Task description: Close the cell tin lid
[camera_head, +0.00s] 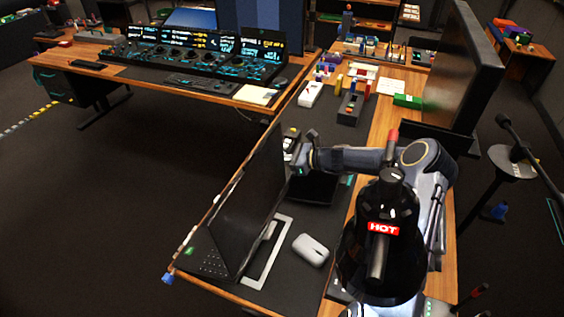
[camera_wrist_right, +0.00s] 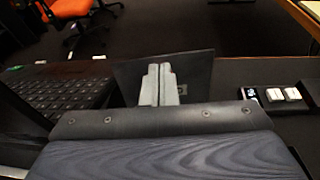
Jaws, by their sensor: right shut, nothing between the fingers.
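A dark, box-like thing (camera_head: 318,188) lies on the black desk mat below my right forearm. It may be the cell tin, but its lid cannot be told clearly in the head view. In the right wrist view a thin dark panel (camera_wrist_right: 198,70) stands just beyond my right gripper's fingers and may be the lid. My right gripper (camera_head: 297,166) is shut and empty, low over the desk beside the laptop. Its two grey fingers (camera_wrist_right: 160,68) lie together in the wrist view; whether they touch the panel cannot be told. My left gripper is out of view.
An open laptop (camera_head: 252,192) stands close left of my right gripper. A white mouse (camera_head: 311,250) lies nearer the front. A dark block with white keys (camera_wrist_right: 284,95) is on the right in the wrist view. A large monitor (camera_head: 464,70) stands behind my arm.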

